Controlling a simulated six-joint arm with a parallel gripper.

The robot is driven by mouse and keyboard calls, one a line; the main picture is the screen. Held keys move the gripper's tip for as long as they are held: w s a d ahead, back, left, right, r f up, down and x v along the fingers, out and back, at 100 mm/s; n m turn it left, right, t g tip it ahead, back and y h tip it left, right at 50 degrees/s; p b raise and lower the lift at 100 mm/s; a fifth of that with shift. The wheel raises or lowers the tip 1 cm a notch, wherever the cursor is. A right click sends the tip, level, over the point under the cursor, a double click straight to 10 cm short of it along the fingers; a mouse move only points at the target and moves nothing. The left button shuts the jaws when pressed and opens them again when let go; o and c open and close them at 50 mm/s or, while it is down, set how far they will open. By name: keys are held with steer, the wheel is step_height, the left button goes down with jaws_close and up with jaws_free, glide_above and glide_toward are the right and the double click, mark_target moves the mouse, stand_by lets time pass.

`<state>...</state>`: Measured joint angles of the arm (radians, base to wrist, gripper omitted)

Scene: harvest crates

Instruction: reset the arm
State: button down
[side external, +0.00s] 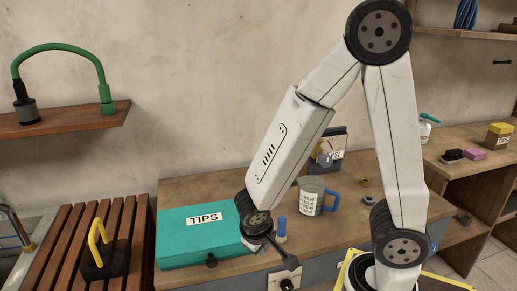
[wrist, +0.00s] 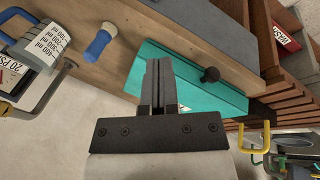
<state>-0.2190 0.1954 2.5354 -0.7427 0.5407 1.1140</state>
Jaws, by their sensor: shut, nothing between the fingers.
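My gripper (wrist: 158,85) shows in the wrist view with its two dark fingers together and nothing between them. In that view it is in front of the teal box (wrist: 205,72), and I cannot tell how far apart they are. In the side view my arm is bent, with its wrist low at the bench front, right of the teal box (side external: 180,240) labelled TIPS. My gripper's fingers are not clear in the side view.
A measuring jug with a blue handle (side external: 312,198) and a blue-handled tool (side external: 281,228) stand near my wrist. A gauge box (side external: 329,146) is behind. A slatted rack (side external: 60,250) holds a yellow-handled block (side external: 103,258) at left. A shelf (side external: 70,121) is above.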

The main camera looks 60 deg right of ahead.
steer(key=shift+w+a+r+n+t+y, duration=0.1)
steer(key=shift+w+r+n+t+y, duration=0.2)
steer(key=shift+w+r+n+y, duration=0.25)
steer(key=shift+w+a+r+n+t+y, duration=0.1)
steer(key=shift+w+r+n+t+y, duration=0.15)
steer(key=shift+r+y, duration=0.5)
steer(key=shift+w+a+r+n+t+y, duration=0.1)
steer(key=shift+w+r+n+t+y, duration=0.25)
steer(key=shift+r+n+y, duration=0.25)
